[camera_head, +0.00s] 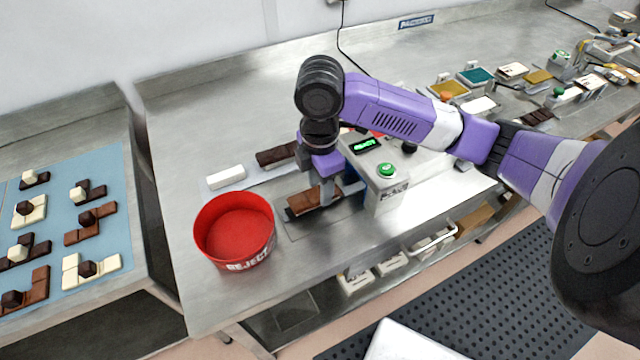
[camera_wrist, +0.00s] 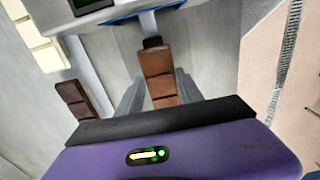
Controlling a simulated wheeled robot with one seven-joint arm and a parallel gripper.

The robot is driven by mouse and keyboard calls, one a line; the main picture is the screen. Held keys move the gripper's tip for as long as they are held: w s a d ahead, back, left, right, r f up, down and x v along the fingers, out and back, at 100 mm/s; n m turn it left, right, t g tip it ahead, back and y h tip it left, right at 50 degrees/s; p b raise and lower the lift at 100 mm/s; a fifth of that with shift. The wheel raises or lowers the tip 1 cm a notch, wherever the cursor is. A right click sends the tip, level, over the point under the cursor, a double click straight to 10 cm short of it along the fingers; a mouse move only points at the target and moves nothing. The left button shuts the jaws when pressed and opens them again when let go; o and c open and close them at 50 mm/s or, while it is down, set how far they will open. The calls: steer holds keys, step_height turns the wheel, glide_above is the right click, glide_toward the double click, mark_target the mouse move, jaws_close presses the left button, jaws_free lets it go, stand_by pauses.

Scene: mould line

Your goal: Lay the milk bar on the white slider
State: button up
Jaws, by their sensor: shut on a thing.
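The milk bar (camera_head: 312,201), a brown segmented chocolate bar, lies under my gripper (camera_head: 326,190) in front of the grey machine. In the wrist view the milk bar (camera_wrist: 158,76) runs lengthwise between the two grey fingers of my gripper (camera_wrist: 159,92). The fingers are shut on its sides. I cannot tell whether the bar is lifted or still touches the surface below. A pale flat strip (camera_head: 262,181) behind the bar may be the white slider, but I cannot be sure.
A red reject bin (camera_head: 235,228) stands left of my gripper. The grey machine (camera_head: 380,172) with a green button stands close on the right. A blue mat (camera_head: 80,215) holds chocolate pieces on the left table.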

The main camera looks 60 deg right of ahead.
stand_by(0.4)
steer(key=o, duration=1.5)
steer(key=shift+c, duration=0.2)
steer(key=shift+r, duration=3.85)
